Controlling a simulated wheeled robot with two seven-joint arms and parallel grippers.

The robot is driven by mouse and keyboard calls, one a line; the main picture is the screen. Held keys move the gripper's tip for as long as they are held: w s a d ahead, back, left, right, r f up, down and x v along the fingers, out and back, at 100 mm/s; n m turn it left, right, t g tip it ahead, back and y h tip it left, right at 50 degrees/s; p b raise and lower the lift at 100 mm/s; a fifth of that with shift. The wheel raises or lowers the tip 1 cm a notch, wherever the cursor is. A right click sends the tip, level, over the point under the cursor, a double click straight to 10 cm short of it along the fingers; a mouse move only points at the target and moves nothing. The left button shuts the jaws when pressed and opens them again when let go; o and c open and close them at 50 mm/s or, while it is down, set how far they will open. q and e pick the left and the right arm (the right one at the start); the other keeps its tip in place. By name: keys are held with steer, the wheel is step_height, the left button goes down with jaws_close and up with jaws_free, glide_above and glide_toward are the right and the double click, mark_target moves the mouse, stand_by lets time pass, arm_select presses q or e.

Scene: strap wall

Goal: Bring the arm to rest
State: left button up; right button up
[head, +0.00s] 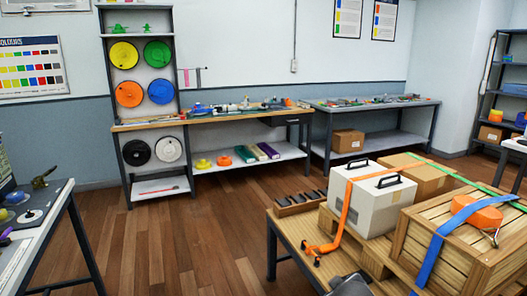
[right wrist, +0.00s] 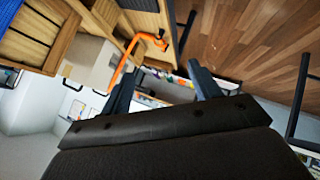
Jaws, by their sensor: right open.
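My right gripper (right wrist: 160,72) shows in the right wrist view with its two dark fingers spread apart. Nothing is between the fingers. Beyond it, an orange strap (right wrist: 124,62) hangs by a pale case (right wrist: 90,62) on the wooden bench. In the head view the orange strap (head: 345,212) runs over the white case (head: 365,208) with black handles, and its end lies on the bench top (head: 290,228). My left gripper is not in view.
A wooden crate (head: 440,245) with a blue strap (head: 430,262) and an orange reel (head: 478,212) stands at the right, near a cardboard box (head: 415,181). Another table (head: 35,235) is at the left edge. The wooden floor (head: 190,245) between is clear.

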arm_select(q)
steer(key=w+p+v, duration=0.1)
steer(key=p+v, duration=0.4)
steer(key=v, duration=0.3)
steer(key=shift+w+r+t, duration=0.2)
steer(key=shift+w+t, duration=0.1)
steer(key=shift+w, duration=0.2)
arm_select(e)
steer(key=s+a+f+m+g+y, duration=0.1)
steer(key=s+f, duration=0.4)
steer(key=s, duration=0.6)
steer(key=s+a+f+m+g+y, duration=0.1)
steer(key=s+a+f+g, duration=0.2)
steer(key=s+f, duration=0.3)
steer(key=s+a+f+m+g+y, duration=0.1)
steer(key=s+f, duration=0.5)
steer(key=s, duration=0.9)
steer(key=shift+s+a+m+g, duration=0.45)
steer(key=shift+a+g, duration=0.35)
steer(key=shift+g, duration=0.4)
